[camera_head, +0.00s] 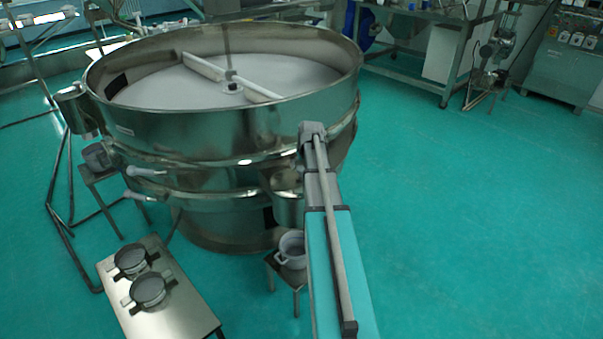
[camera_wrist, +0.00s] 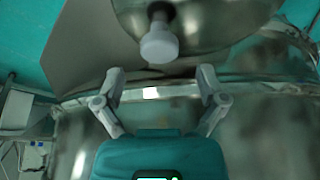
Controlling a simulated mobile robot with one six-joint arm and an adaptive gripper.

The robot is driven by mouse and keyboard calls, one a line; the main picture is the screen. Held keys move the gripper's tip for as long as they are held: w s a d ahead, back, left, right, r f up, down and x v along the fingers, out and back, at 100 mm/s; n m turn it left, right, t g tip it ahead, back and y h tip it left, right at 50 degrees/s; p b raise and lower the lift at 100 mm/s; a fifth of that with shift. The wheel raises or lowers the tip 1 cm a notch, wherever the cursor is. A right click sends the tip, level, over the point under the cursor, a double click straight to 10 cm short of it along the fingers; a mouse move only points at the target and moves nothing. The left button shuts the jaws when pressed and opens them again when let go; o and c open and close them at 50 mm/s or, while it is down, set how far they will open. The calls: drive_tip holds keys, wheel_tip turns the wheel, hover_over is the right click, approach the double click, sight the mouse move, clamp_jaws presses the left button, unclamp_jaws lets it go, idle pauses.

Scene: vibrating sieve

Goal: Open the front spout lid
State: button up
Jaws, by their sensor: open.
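The large round metal sieve (camera_head: 215,125) stands in the head view. Its front spout (camera_head: 289,208) sticks out at the lower right, partly hidden behind my arm. In the wrist view, a rounded metal surface, seemingly the spout lid (camera_wrist: 215,22), shows at the top with a pale knob (camera_wrist: 159,46). My gripper (camera_wrist: 159,74) is open and empty in the wrist view. Its two fingers are spread, with the knob just beyond the tips, roughly midway between them and not gripped. In the head view my arm hides the gripper and lid.
A pale pot (camera_head: 292,250) stands on a small stool below the spout. A low metal table (camera_head: 185,305) with two small round pans (camera_head: 149,290) stands at the lower left. A workbench (camera_head: 430,30) is at the back right. The green floor on the right is clear.

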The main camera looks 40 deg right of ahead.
sight(301, 168)
drive_tip(key=shift+b+x, duration=1.2)
drive_tip(key=shift+x, duration=0.45)
drive_tip(key=shift+c, duration=0.2)
clamp_jaws()
